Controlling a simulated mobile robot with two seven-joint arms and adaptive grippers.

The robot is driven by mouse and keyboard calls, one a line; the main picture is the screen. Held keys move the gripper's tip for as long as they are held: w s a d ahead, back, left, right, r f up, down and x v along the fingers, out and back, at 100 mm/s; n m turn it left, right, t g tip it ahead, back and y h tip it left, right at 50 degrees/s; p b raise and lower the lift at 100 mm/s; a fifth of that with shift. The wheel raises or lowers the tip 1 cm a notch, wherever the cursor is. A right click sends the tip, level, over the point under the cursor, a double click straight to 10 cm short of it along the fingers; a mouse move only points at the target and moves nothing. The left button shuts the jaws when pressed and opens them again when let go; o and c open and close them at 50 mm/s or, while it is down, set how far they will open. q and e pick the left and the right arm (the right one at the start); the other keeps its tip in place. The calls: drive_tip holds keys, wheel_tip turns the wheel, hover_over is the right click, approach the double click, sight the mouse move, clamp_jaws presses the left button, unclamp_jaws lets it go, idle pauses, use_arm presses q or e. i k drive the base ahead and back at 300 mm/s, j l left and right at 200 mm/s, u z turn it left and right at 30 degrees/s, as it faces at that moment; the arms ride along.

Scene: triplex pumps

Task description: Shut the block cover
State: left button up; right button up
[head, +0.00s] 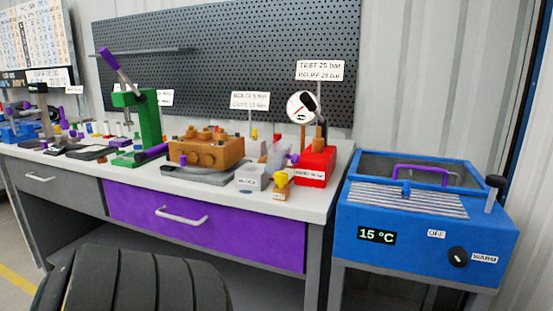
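A blue heating unit (400,262) stands at the right, with a ribbed metal block top (405,199). Behind the ribs is a blue-framed cover (462,167) with a dark panel. It seems to stand raised at the back of the unit, but its exact angle is hard to tell. A purple bar handle (421,169) shows in front of the panel. The display (377,235) reads 15 °C. A dark knob (458,257) sits near OFF and WARM labels. Neither of my grippers shows in the head view.
A white-topped bench (322,180) with a purple drawer (205,228) stands left of the unit. It carries an orange pump block (207,152), a green press (147,125), a red box (316,167) and a gauge (301,107). A black lever (493,190) rises at the unit's right end.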

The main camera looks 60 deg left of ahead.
sight(295, 158)
drive_tip(key=u, duration=1.95)
